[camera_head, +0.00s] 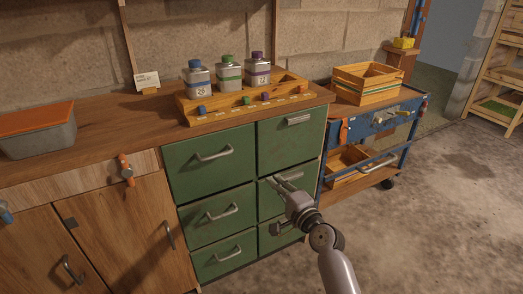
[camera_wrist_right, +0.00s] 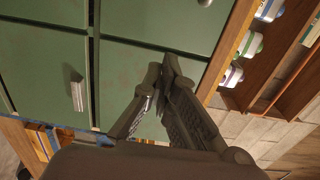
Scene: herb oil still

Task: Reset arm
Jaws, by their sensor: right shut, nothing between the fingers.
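My right gripper (camera_head: 280,184) is shut and empty. In the head view it is in front of the right column of the green drawer cabinet (camera_head: 209,161), by the middle right drawer, and partly covers that drawer and the one below. In the right wrist view the fingertips (camera_wrist_right: 166,76) meet in front of the green drawer fronts (camera_wrist_right: 152,72). I cannot tell whether they touch a front. A metal drawer handle (camera_wrist_right: 76,92) is left of the fingers there. The drawers look closed. My left gripper is not in view.
Three bottles, blue-capped (camera_head: 197,80), green-capped (camera_head: 228,74) and purple-capped (camera_head: 259,72), stand in a wooden rack (camera_head: 235,113) on the counter. A grey bin (camera_head: 38,138) sits left. A blue cart (camera_head: 372,127) with a wooden crate (camera_head: 367,83) stands right. The floor (camera_head: 440,215) is clear.

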